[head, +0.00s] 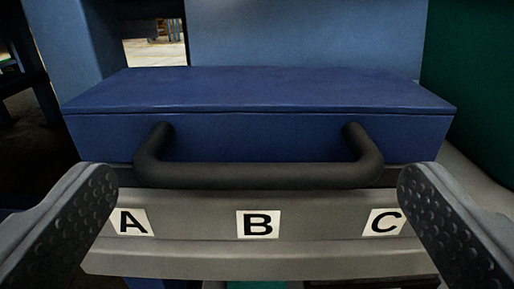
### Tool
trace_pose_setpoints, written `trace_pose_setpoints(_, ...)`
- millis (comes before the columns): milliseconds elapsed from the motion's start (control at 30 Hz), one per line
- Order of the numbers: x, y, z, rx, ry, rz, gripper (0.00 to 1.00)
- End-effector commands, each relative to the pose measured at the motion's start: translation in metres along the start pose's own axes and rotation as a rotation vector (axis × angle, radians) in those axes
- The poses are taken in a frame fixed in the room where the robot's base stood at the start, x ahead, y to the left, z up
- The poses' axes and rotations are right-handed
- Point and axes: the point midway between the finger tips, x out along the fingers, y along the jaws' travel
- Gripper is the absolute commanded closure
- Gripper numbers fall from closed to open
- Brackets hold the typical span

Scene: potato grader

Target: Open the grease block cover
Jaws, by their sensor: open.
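The grease block cover (260,92) is a dark blue box-shaped lid, shut, in the middle of the head view. A thick black bar handle (258,176) is fixed across its front face. Below it is the grey grease block (190,262), with white labels A (132,222), B (258,223) and C (385,222) along its front. My gripper (258,200) is open and empty. Its two textured fingers are spread wide, one at each side of the handle, nearer to the camera. I cannot tell whether either finger touches anything.
A light blue machine panel (305,35) stands behind the cover, with a blue post (75,40) at the left. A dark green panel (475,90) stands at the right. Pale floor (157,52) shows through a gap behind. The left side is dark.

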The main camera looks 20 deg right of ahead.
Motion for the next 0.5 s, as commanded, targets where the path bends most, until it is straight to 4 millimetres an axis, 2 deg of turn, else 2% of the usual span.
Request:
trace_pose_setpoints(200, 0.0087, -0.0002, -0.0006, 0.000, 0.001, 0.000, 0.02)
trace_pose_setpoints(500, 0.0094, -0.0003, -0.0006, 0.000, 0.000, -0.001, 0.02)
